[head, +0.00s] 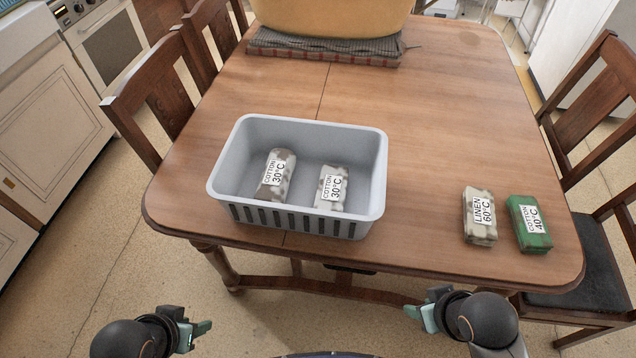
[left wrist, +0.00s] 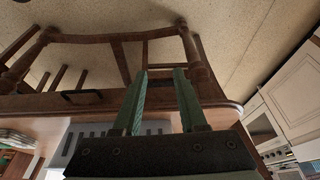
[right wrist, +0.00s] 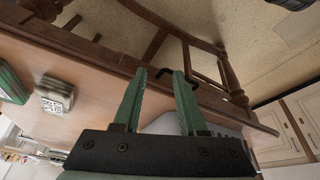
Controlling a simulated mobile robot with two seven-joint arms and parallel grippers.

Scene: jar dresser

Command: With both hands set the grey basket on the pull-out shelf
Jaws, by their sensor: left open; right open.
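The grey basket (head: 300,222) stands upright on the wooden table near its front edge. Two cloth bundles labelled cotton 30°C lie in it, one on the left (head: 276,176) and one on the right (head: 331,188). My left gripper (head: 204,328) is open and empty, below and in front of the table, apart from the basket. My right gripper (head: 412,311) is open and empty, in front of the table's edge and right of the basket. The basket shows partly behind the fingers in the left wrist view (left wrist: 70,145) and right wrist view (right wrist: 165,124). I cannot make out the pull-out shelf.
A linen 60°C bundle (head: 479,216) and a green cotton 40°C bundle (head: 529,224) lie at the table's right. A yellow container (head: 330,15) stands on folded cloth (head: 325,50) at the back. Chairs flank the table (head: 440,130). The tabletop's middle is clear.

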